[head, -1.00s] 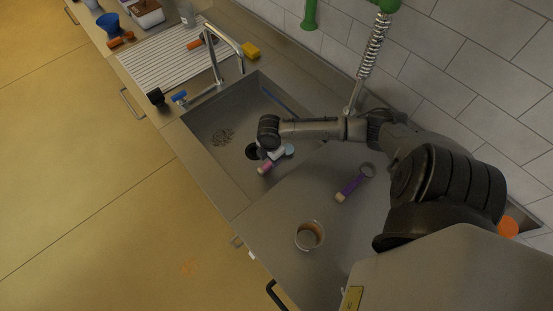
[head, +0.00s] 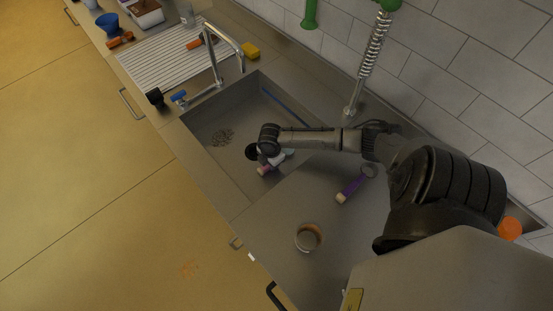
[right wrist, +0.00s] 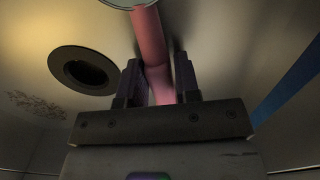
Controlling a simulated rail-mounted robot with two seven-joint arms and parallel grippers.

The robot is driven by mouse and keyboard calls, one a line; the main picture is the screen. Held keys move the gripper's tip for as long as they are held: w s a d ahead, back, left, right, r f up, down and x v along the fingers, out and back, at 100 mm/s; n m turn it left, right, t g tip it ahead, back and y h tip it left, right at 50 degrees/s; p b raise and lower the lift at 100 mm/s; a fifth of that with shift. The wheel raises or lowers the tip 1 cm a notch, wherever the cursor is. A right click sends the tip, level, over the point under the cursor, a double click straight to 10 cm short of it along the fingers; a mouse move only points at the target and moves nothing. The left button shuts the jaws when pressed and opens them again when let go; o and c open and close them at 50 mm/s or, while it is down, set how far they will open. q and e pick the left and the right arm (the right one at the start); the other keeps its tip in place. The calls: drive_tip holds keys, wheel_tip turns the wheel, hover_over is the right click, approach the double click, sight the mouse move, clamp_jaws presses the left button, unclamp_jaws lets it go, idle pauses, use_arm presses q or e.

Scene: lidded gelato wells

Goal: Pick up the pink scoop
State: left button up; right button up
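The pink scoop lies in the sink basin. In the head view its pink handle (head: 264,170) shows just below my right gripper (head: 268,158), and its pale bluish head is partly covered by the gripper. In the right wrist view the pink handle (right wrist: 153,50) runs between the two dark fingers of my right gripper (right wrist: 160,75). One finger is on each side, with a narrow gap visible, so the gripper looks open around the handle. The scoop head is cut off at the top of that view. My left gripper is not in view.
The basin has a dark drain (right wrist: 83,70), brown crumbs (head: 222,137) and a blue strip (head: 285,108) along its far side. The faucet (head: 215,55) rises at the basin's left end.

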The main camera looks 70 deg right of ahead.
clamp_jaws()
